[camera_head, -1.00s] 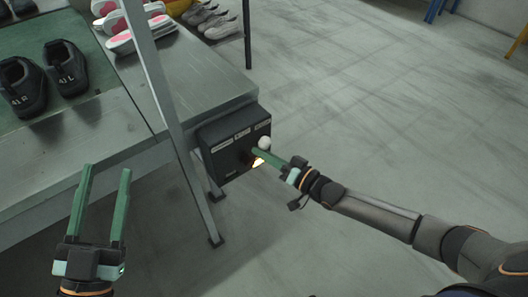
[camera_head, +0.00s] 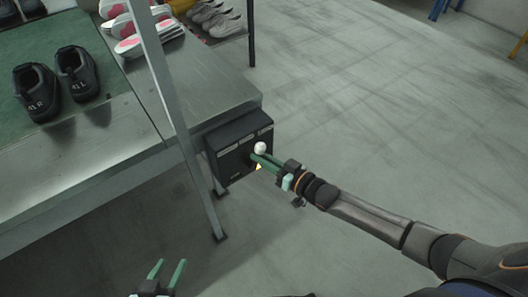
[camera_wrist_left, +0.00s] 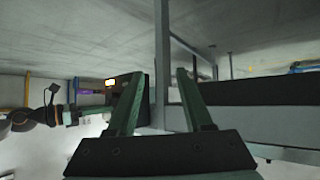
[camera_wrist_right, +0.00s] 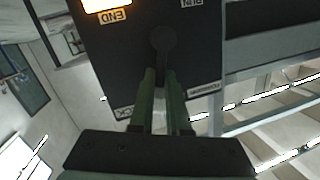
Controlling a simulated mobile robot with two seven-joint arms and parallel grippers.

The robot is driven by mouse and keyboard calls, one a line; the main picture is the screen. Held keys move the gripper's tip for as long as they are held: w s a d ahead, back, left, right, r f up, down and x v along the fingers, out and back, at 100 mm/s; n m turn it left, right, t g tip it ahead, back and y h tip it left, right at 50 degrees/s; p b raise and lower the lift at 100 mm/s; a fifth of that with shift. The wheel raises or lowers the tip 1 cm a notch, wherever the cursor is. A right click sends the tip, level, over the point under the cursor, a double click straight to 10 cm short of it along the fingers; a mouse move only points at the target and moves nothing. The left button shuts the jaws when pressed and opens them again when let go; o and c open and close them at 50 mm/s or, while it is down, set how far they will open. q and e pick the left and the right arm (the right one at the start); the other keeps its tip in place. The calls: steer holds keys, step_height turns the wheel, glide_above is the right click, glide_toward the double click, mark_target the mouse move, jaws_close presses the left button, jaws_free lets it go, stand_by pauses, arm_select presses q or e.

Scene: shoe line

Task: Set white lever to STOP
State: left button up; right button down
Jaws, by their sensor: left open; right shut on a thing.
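The dark control box (camera_head: 228,137) hangs at the end of the metal bench, with pale labels on its face. The white lever's round white knob (camera_head: 260,148) shows just above the fingertips of my right gripper (camera_head: 257,159). In the right wrist view a dark round pivot (camera_wrist_right: 163,40) sits ahead of the fingers, and the green fingers are shut on the lever, with a pale part (camera_wrist_right: 160,100) between them. One upside-down label reads END; no label readable as STOP shows. My left gripper (camera_head: 167,264) is open and empty at the lower edge, away from the box.
A metal post (camera_head: 175,100) stands left of the box. A yellow light (camera_wrist_right: 100,5) glows on the box. The floor right of the box is clear.

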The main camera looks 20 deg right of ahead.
steer(key=shift+w+a+r+n, duration=0.1)
steer(key=shift+w+r+n, duration=0.15)
steer(key=shift+r, duration=0.4)
steer(key=shift+s+a+r+n+p, duration=0.15)
steer(key=shift+a+n+p, duration=0.25)
steer(key=shift+n+p, duration=0.6)
arm_select(q)
steer(key=shift+s+d+r+g+p, duration=0.15)
steer(key=shift+s+g+p, duration=0.1)
steer(key=shift+s, duration=0.1)
steer(key=shift+s+d+r+g+p, duration=0.15)
steer(key=shift+s+g, duration=0.1)
steer(key=shift+s, duration=0.1)
arm_select(e)
steer(key=shift+s+a+h, duration=0.1)
steer(key=shift+a+h, duration=0.05)
steer(key=shift+h, duration=0.25)
steer(key=shift+n, duration=0.25)
steer(key=c, duration=0.9)
jaws_free()
steer(key=shift+s+a+f, duration=0.1)
steer(key=shift+f, duration=0.2)
